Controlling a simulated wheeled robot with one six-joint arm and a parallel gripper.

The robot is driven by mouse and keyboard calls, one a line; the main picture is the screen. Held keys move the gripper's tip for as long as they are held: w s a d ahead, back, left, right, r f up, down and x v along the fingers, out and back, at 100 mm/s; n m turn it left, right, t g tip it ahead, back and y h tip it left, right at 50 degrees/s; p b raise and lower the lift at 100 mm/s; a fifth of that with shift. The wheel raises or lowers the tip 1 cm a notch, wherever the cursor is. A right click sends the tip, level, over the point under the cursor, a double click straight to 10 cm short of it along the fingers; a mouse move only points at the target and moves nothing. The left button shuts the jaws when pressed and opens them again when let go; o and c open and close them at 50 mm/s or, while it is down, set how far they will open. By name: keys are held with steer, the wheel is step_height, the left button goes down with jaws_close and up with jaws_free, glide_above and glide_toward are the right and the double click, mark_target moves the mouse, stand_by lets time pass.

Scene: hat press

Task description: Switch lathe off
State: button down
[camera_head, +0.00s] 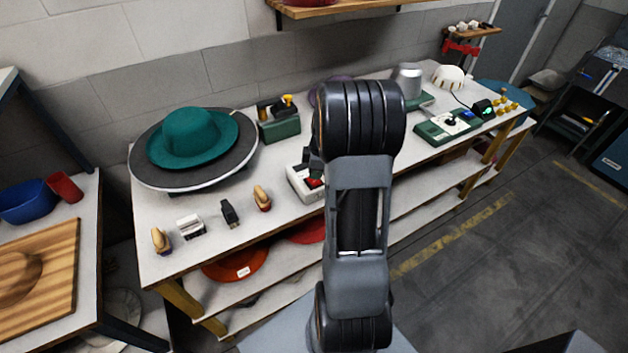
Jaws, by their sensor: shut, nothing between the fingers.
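A teal felt hat (193,136) sits on a wide dark round plate (160,172) with a pale rim, at the left end of the workbench; this may be the lathe, but I cannot tell for sure. A green box with a yellow knob (279,121) stands just right of it. A white switch box (302,184) with a red part (313,183) is near the bench's middle. My gripper (315,165) is mostly hidden behind my arm, with a dark part showing just above the red part. It is shut and empty. I cannot tell whether it touches the box.
Brushes (262,197) and small blocks (190,226) lie along the bench's front edge. A grey metal cylinder (407,81), a white dome (448,76) and a green control panel (450,124) stand to the right. A side table with a wooden board (38,280) is at left.

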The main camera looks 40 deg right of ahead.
mark_target(316, 181)
steer(key=shift+f+b, duration=0.85)
steer(key=shift+f, duration=0.15)
steer(key=shift+r, duration=0.15)
steer(key=shift+r+p, duration=2.2)
steer(key=shift+r, duration=1.3)
